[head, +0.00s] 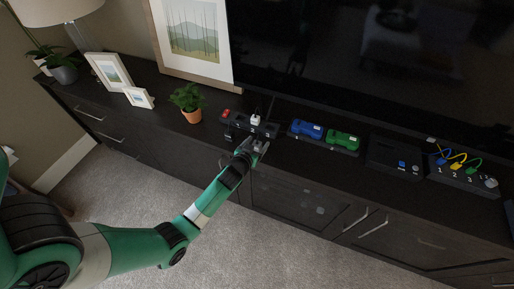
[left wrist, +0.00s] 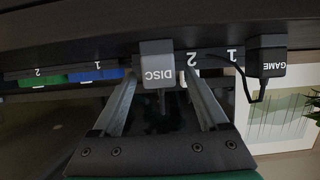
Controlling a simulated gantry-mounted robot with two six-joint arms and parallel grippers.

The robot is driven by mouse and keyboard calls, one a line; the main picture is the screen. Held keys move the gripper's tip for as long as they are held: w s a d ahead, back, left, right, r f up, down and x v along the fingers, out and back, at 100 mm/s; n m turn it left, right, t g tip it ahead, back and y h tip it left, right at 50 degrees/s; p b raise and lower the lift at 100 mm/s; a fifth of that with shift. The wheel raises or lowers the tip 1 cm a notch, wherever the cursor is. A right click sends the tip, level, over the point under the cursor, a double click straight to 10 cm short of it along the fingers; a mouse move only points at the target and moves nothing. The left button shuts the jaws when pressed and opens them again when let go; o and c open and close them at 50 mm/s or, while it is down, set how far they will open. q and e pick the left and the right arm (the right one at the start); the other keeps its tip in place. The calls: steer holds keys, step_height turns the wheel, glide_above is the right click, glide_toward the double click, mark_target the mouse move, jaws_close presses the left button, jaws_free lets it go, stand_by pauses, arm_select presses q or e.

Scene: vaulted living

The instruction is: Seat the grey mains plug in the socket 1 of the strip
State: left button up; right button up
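The black power strip (head: 238,123) lies on the long dark cabinet; in the left wrist view its face (left wrist: 212,58) appears upside down, with numbers 1 and 2. The grey mains plug (left wrist: 156,66), marked DISC, is beside number 2, away from number 1, with its cable end towards the camera. My left gripper (left wrist: 160,76) has its fingers on either side of the plug, with a thin gap at the right finger. In the head view the left gripper (head: 257,146) is at the strip's front edge. Whether the plug touches the strip is unclear. My right gripper is not in view.
A dark plug marked GAME (left wrist: 266,62), with its cable, is beside number 1. A tray with blue (head: 307,130) and green (head: 342,139) items lies to the right. A potted plant (head: 188,101) stands left of the strip. The television (head: 370,70) rises behind.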

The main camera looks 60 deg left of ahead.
arm_select(q)
jaws_close()
steer(key=shift+r, duration=0.15)
